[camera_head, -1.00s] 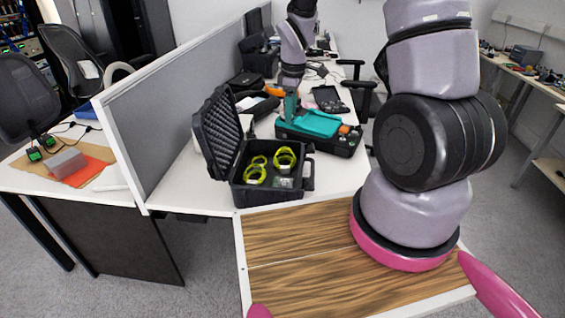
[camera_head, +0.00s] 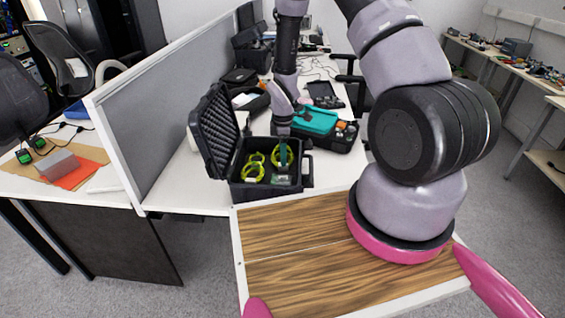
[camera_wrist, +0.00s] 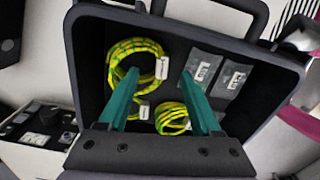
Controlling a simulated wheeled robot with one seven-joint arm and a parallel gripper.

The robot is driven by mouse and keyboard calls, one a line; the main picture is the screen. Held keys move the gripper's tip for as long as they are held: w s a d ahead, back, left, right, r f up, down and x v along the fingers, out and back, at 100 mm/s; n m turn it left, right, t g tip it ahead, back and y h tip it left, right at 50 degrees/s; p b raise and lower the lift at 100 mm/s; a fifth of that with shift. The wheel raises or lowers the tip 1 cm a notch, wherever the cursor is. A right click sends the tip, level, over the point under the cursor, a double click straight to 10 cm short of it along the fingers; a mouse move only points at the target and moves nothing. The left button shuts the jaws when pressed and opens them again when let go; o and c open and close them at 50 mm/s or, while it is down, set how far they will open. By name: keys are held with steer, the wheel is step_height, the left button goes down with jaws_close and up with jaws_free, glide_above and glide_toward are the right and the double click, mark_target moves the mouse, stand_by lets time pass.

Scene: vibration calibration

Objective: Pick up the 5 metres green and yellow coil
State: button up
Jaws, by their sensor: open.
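Several green and yellow coils lie in the open black case (camera_head: 262,195). In the head view one is front left (camera_head: 253,174), a smaller one is behind it (camera_head: 256,158), and another is partly hidden by my gripper (camera_head: 284,156). In the wrist view a large coil (camera_wrist: 126,50) with a white tag is at the upper left, and a smaller coil (camera_wrist: 172,119) is at lower centre. A third is partly behind the left finger. The tags are too small to read for length. My gripper (camera_wrist: 160,72) is open, its teal fingers pointing into the case and holding nothing.
The case lid (camera_head: 214,130) stands open on the left. Labelled grey packets (camera_wrist: 208,70) lie inside the case. A second case with a teal item (camera_head: 317,121) is behind it to the right. A grey partition (camera_head: 165,120) stands left of the desk.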

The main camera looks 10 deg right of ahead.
steer(key=shift+f, duration=1.55)
jaws_close()
steer(key=shift+r, duration=0.1)
